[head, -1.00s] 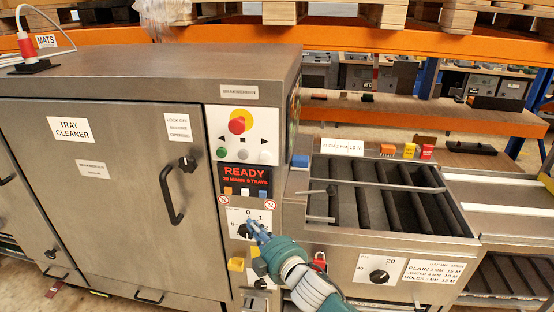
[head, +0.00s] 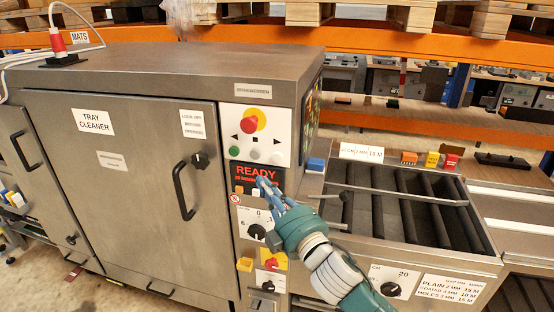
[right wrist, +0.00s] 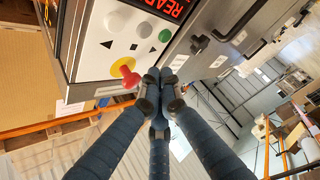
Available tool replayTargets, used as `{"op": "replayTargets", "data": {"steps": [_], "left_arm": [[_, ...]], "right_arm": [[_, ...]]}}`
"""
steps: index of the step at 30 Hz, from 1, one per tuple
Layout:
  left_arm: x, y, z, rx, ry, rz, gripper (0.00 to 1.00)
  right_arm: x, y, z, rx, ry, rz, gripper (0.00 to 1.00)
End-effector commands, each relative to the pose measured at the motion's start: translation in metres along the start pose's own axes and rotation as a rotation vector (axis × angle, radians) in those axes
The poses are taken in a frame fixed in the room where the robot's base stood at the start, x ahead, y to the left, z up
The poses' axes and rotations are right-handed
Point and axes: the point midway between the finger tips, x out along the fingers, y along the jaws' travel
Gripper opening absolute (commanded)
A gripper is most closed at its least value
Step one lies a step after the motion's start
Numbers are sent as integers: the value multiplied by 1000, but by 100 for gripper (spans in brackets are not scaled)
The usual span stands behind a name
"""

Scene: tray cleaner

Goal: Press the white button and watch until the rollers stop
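The white button (head: 276,157) is the rightmost of the lower row on the tray cleaner's control panel (head: 270,120), beside a grey one and a green one. In the right wrist view the white button (right wrist: 114,20) shows at the upper left. My right gripper (head: 266,188) is in front of the READY display (head: 242,180), just below the buttons and apart from them. Its fingers meet at the tips in the right wrist view (right wrist: 162,88), with nothing between them. The rollers (head: 412,205) lie in the open bed at the right; I cannot tell whether they turn. My left gripper is out of view.
A red emergency stop (head: 249,125) on a yellow disc sits above the buttons. A black dial (head: 256,231) and a red-and-yellow switch (head: 272,259) are below the display. A blue block (head: 316,164) stands right of the panel.

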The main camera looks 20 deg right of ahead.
Motion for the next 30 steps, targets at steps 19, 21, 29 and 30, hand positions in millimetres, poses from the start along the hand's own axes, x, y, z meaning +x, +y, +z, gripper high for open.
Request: {"op": "replayTargets", "data": {"steps": [19,21,29,30], "left_arm": [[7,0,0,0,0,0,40],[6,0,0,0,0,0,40],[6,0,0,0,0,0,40],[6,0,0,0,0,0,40]], "right_arm": [[54,21,52,-1,-1,0,0],[56,22,54,0,-2,0,0],[59,23,56,1,-1,0,0],[59,23,56,1,-1,0,0]]}}
